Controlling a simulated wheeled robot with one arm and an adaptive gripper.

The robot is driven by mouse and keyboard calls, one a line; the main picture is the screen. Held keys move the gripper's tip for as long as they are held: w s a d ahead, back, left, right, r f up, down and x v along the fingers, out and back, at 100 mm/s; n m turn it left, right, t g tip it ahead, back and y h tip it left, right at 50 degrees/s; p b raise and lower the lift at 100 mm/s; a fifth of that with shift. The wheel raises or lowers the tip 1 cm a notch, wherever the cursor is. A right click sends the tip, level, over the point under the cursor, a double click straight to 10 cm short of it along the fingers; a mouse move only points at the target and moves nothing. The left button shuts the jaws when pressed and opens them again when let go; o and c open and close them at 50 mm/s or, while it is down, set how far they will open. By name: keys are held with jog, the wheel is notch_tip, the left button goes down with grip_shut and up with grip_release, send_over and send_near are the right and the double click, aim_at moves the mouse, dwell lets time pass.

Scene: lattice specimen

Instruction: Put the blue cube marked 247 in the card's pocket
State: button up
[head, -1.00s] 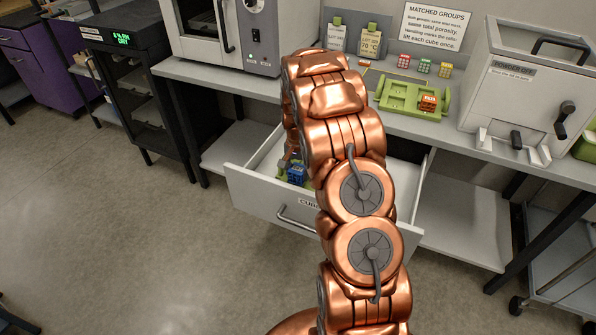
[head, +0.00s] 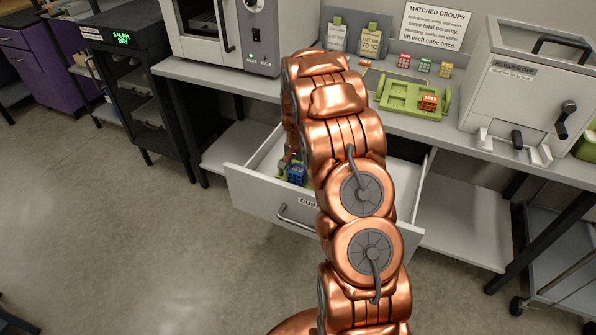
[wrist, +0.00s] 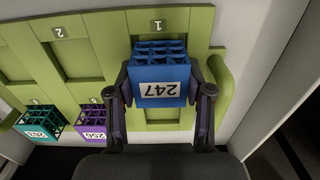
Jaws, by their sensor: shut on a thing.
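The blue lattice cube marked 247 (wrist: 160,72) is between the two dark fingers of my gripper (wrist: 165,88), which are shut on it. Its label reads upside down in the wrist view. It looks larger than the other cubes and overlaps the pocket marked 1 of a green holder (wrist: 175,20); it appears raised from it, though the exact height is unclear. In the head view the blue cube (head: 297,172) shows in the open drawer (head: 262,200), left of my arm, which hides much of the drawer. Two cards (head: 371,40) stand at the back of the bench.
A teal cube (wrist: 40,122) and a purple cube (wrist: 91,120) sit in the holder; other pockets are empty. On the bench, a green tray (head: 390,103) holds an orange cube (head: 428,102). A powder box (head: 525,90) stands right, an oven (head: 255,35) left.

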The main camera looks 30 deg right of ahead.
aim_at(298, 169)
jog(key=shift+f, duration=0.65)
dwell(0.6)
jog(key=o, duration=1.2)
jog(key=shift+c, duration=0.2)
jog(key=shift+o, duration=0.2)
jog(key=o, duration=0.3)
jog(key=shift+o, duration=0.2)
jog(key=shift+r, duration=0.1)
jog(key=shift+r, duration=2.4)
